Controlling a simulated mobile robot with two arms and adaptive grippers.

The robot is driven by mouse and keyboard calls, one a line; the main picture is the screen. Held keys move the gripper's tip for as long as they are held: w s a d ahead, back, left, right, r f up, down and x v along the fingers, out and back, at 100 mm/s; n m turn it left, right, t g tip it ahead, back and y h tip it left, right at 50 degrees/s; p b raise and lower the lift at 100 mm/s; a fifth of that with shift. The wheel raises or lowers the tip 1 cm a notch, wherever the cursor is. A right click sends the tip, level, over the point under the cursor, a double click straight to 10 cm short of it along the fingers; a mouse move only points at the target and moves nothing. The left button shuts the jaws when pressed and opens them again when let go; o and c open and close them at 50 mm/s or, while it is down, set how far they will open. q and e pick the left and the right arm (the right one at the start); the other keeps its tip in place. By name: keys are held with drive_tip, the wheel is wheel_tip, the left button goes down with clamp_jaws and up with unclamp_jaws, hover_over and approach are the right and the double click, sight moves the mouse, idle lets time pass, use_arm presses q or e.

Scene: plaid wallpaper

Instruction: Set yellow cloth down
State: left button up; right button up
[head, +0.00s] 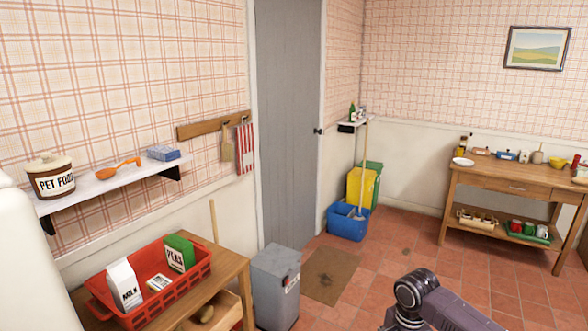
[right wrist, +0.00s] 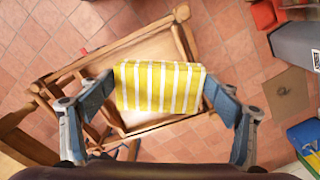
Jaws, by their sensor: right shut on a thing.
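The yellow cloth (right wrist: 160,87) has white stripes and shows in the right wrist view, between the two fingers of my right gripper (right wrist: 160,85). The gripper is shut on it, with a finger at its left and right edges. The cloth appears above a light wooden piece of furniture (right wrist: 150,52), which looks like a chair; its height above it is hard to tell. In the head view only a part of my right arm shows at the bottom, and the cloth is out of sight. My left gripper is in neither view.
A grey bin (head: 276,285) stands by a red crate (head: 200,286) on a wooden table. A brown mat (head: 332,274) lies before the grey door (head: 289,130). A blue bucket (head: 346,222) stands beyond. A wooden side table (head: 515,176) is at right. Tiled floor between is clear.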

drive_tip(key=s+a+r+n+b, duration=0.1)
drive_tip(key=s+a+r+n, duration=0.25)
drive_tip(key=r, duration=0.25)
drive_tip(key=s+a+r+n, duration=0.3)
drive_tip(key=s+r+n, duration=0.1)
drive_tip(key=r, duration=0.1)
drive_tip(key=s+r+n, duration=0.2)
drive_tip(key=s+n, duration=0.1)
drive_tip(key=s, duration=0.3)
drive_tip(key=s+r+n+b, duration=0.1)
drive_tip(key=s+r+n, duration=0.2)
drive_tip(key=s, duration=0.3)
drive_tip(key=shift+s, duration=0.2)
drive_tip(key=shift+d+r+n, duration=0.1)
drive_tip(key=shift+n, duration=0.15)
